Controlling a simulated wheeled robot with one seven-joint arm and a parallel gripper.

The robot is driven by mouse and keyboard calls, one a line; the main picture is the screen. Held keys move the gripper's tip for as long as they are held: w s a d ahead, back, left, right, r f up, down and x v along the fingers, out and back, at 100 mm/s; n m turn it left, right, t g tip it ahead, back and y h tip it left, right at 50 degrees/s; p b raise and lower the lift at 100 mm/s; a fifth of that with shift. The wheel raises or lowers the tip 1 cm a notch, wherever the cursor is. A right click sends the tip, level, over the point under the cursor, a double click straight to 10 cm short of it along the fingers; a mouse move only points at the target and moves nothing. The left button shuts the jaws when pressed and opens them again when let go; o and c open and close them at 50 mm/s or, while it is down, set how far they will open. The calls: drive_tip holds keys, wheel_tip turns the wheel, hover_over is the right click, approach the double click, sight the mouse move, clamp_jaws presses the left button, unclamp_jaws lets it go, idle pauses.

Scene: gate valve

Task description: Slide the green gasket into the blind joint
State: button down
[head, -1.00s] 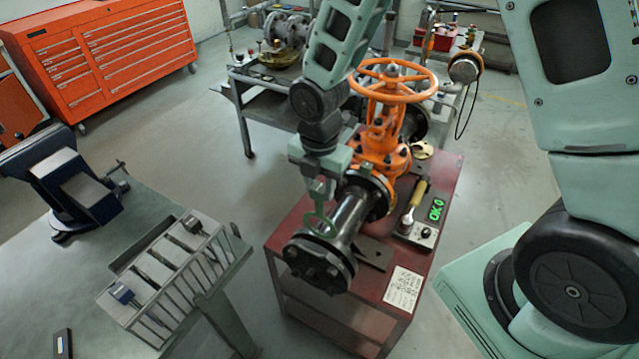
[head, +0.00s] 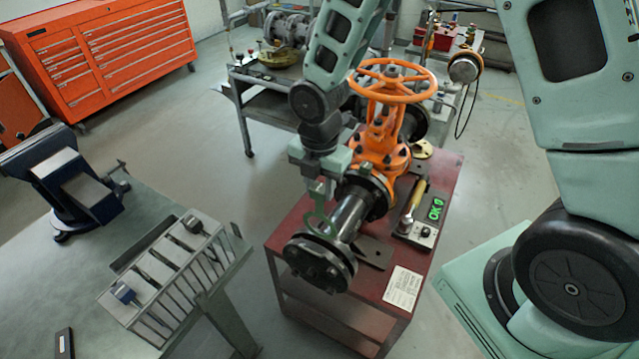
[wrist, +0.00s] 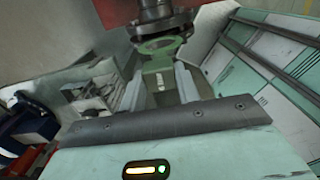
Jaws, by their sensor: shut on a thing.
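The green gasket is a flat ring (head: 318,222) with a tab, also seen in the wrist view (wrist: 158,47). My gripper (head: 319,187) is shut on its tab and holds the ring hanging below the fingers. The blind joint (head: 320,264) is the black bolted flange pair at the near end of the valve's pipe. The ring is just above and behind it in the head view, by the pipe. In the wrist view a dark flange (wrist: 163,18) lies just beyond the ring. I cannot tell whether the ring touches the joint or has entered its gap.
The orange gate valve (head: 381,140) with its handwheel stands behind my gripper on the red cart (head: 372,318). A box with a green display (head: 425,228) and a yellow-handled tool (head: 414,203) lie right of the pipe. A slotted rack (head: 176,280) stands on the left bench.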

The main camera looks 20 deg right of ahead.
sight(319, 237)
drive_tip(key=shift+f, duration=0.1)
drive_tip(key=shift+f+b, duration=6.25)
drive_tip(key=shift+f, duration=2.2)
drive_tip(key=c, duration=0.9)
unclamp_jaws()
drive_tip(key=shift+c, duration=0.2)
